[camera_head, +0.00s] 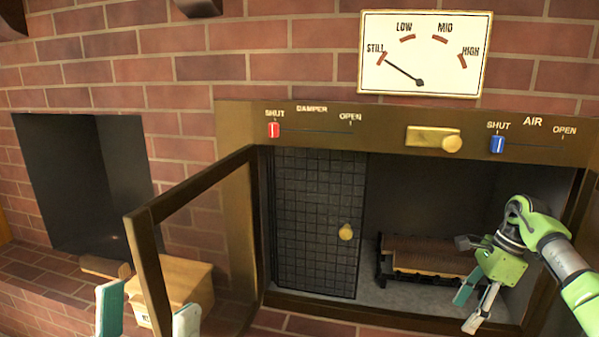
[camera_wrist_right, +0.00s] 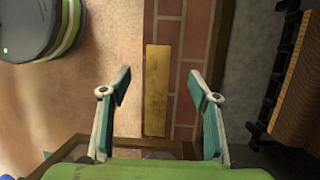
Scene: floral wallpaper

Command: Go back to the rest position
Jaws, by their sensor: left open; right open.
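My right gripper (camera_head: 468,311) is at the lower right of the head view, in front of the firebox opening, its fingers pointing down. In the right wrist view this gripper (camera_wrist_right: 160,88) has its two teal-padded fingers wide apart, with nothing between them; a brass-coloured strip lies beyond, on the brick edge. My left gripper (camera_head: 148,313) shows only its two fingertips at the bottom left of the head view. They are apart, near the wooden box, with the open door frame between them in the picture. The rest of the left arm is out of view.
The glassless-looking door frame (camera_head: 150,260) stands swung open to the left. A black mesh screen (camera_head: 312,220) covers the firebox's left part; a log grate (camera_head: 425,257) sits inside. A wooden box (camera_head: 185,283) stands on the brick ledge. Red damper (camera_head: 274,130) and blue air (camera_head: 497,144) sliders are at SHUT.

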